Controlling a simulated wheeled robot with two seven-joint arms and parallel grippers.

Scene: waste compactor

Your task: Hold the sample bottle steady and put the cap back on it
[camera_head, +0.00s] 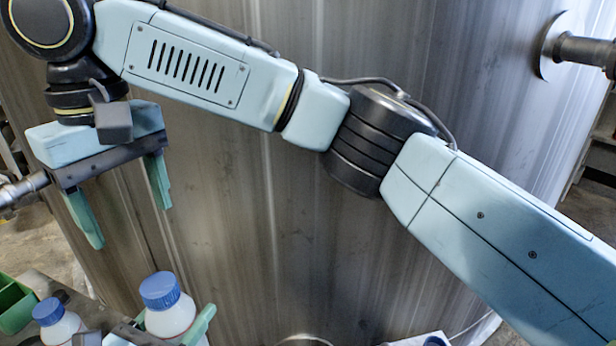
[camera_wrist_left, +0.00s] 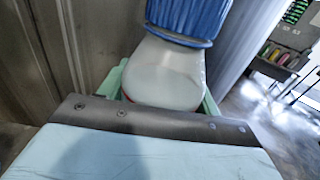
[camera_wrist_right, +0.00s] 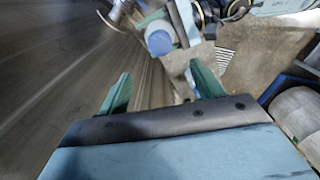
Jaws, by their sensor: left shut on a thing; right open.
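The sample bottle is white (camera_head: 170,322) and upright at the bottom left of the head view, with a blue cap (camera_head: 160,289) seated on its top. In the left wrist view the bottle (camera_wrist_left: 166,72) and its blue ribbed cap (camera_wrist_left: 188,18) fill the top middle. I cannot tell how tight the cap is. My left gripper (camera_head: 174,320) is shut around the bottle's body, below the cap. My right gripper (camera_head: 122,205) is open and empty, above and left of the bottle, fingers pointing down. The right wrist view shows nothing between its fingers (camera_wrist_right: 160,88).
A second white bottle with a blue cap (camera_head: 48,312) stands left of the held one. A green bin (camera_head: 14,304) is at the left edge. A large metal wall (camera_head: 330,240) fills the background. My long arm crosses the head view. A metal pipe (camera_head: 22,190) is at the left.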

